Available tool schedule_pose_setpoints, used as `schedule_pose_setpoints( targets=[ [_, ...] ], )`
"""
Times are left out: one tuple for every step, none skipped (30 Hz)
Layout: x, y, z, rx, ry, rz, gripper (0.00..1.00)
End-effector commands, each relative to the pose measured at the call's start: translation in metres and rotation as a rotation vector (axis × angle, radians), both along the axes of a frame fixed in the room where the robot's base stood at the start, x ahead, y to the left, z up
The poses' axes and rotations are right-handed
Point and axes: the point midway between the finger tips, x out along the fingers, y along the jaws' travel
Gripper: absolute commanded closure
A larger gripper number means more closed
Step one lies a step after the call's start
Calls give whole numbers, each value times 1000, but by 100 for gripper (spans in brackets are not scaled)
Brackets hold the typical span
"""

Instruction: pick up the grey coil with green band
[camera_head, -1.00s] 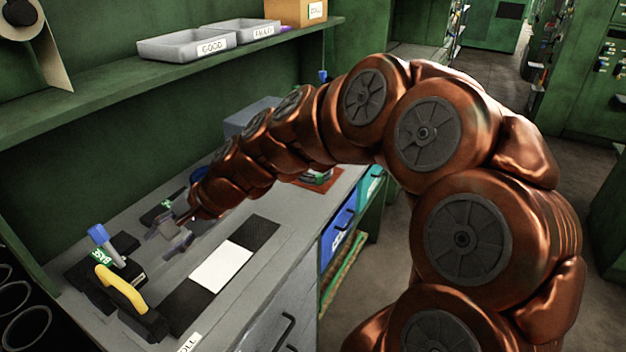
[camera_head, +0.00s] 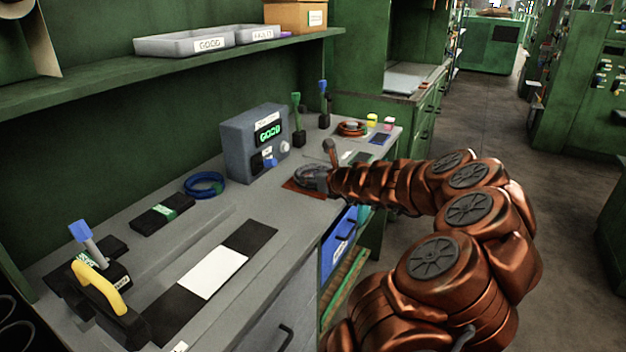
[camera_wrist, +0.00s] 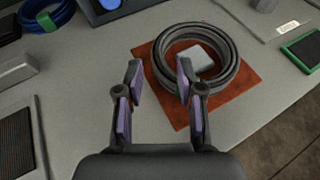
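A dark grey coil (camera_head: 309,172) lies flat on an orange-red mat (camera_head: 297,188) at the bench's front edge. The wrist view shows the coil (camera_wrist: 232,62) on the mat (camera_wrist: 238,93), with a pale grey block (camera_wrist: 196,60) inside its ring. My gripper (camera_wrist: 159,68) is open and empty. Its fingertips appear either side of the coil's near left rim in the wrist view; I cannot tell their height above it. In the head view my gripper (camera_head: 328,165) partly covers the coil.
A blue coil with a green band (camera_wrist: 47,16) lies to the left, also in the head view (camera_head: 205,184). A grey tester box (camera_head: 255,142) stands behind. Upright blue and green tools (camera_head: 298,120) and an orange coil (camera_head: 351,128) are farther back. A phone-like green-edged panel (camera_wrist: 303,50) lies right.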

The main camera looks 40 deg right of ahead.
Motion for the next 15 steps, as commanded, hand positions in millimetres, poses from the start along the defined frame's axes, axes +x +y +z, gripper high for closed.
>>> schedule_pose_setpoints(
  targets=[
    [5, 0, -2, -1, 0, 3, 62],
    [7, -1, -3, -1, 0, 2, 62],
    [10, -1, -4, -2, -1, 2, 62],
    [12, -2, -5, -2, -1, 2, 62],
    [14, -2, -5, -2, -1, 2, 62],
    [15, -3, -6, -2, -1, 2, 62],
    [16, -3, -7, -1, 0, 2, 62],
    [18, -3, -7, -1, 0, 2, 62],
    [20, -3, -8, -1, 0, 3, 62],
    [22, -3, -9, -2, 0, 4, 62],
    [24, -3, -11, -1, 1, 5, 62],
    [28, -3, -13, 0, 2, 6, 62],
    [32, -3, -15, 0, 2, 6, 62],
    [35, -3, -16, -1, 2, 7, 62],
    [39, -5, -18, -2, 1, 6, 62]
  ],
)
